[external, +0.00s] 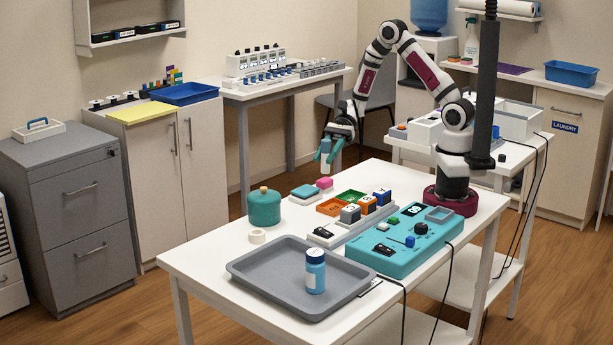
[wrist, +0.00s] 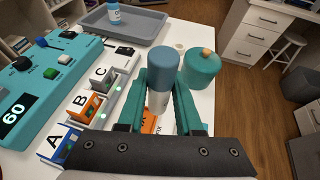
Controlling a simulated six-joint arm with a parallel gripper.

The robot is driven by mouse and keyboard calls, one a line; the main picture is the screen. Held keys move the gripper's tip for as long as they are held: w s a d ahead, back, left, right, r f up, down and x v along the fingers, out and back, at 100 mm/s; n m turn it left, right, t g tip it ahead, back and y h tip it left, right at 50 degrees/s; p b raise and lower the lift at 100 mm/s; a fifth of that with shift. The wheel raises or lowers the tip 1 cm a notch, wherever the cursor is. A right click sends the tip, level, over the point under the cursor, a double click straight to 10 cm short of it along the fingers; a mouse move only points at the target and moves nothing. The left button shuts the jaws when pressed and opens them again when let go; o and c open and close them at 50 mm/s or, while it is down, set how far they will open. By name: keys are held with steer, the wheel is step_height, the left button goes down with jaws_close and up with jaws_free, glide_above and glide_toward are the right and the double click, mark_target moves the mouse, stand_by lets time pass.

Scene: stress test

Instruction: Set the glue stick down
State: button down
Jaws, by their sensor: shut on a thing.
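The glue stick (external: 325,157) has a blue-grey end and a white body. My gripper (external: 331,148) is shut on it and holds it in the air, roughly upright, at the far left side of the white table. In the wrist view the glue stick (wrist: 161,70) sits between the two teal fingers of my gripper (wrist: 164,90), its blue-grey end nearest the fingertips' far side. The spot directly below it is mostly hidden by the fingers in the wrist view.
Lettered blocks (external: 350,214) and a teal console (external: 404,243) are to the right. A grey tray (external: 262,272) holds a blue bottle (external: 315,274).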

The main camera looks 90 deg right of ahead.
steer(key=shift+s+d+r, duration=0.1)
steer(key=shift+d+r, duration=0.05)
steer(key=shift+d, duration=0.1)
steer(key=w+a+m+t+h, duration=0.1)
steer(key=w+a, duration=0.1)
steer(key=w, duration=0.5)
steer(key=w+a+m+t+h, duration=0.1)
steer(key=w+a, duration=0.1)
steer(key=w, duration=0.5)
steer(key=w+a+m+t+h, duration=0.1)
steer(key=w+a, duration=0.1)
steer(key=w, duration=0.5)
steer(key=shift+f+m, duration=0.3)
steer(key=shift+f, duration=0.05)
steer(key=shift+m+t+h, duration=0.6)
steer(key=shift+m+h, duration=0.1)
steer(key=shift+m, duration=0.2)
steer(key=w+a+f, duration=0.2)
steer(key=w+a, duration=0.1)
steer(key=a, duration=0.2)
steer(key=w+a+f, duration=0.2)
steer(key=w+a, duration=0.1)
steer(key=a, duration=0.2)
steer(key=w+a+f, duration=0.2)
steer(key=a, duration=0.4)
steer(key=shift+w, duration=0.4)
step_height(320, 180, down, 3)
steer(key=shift+f, duration=0.5)
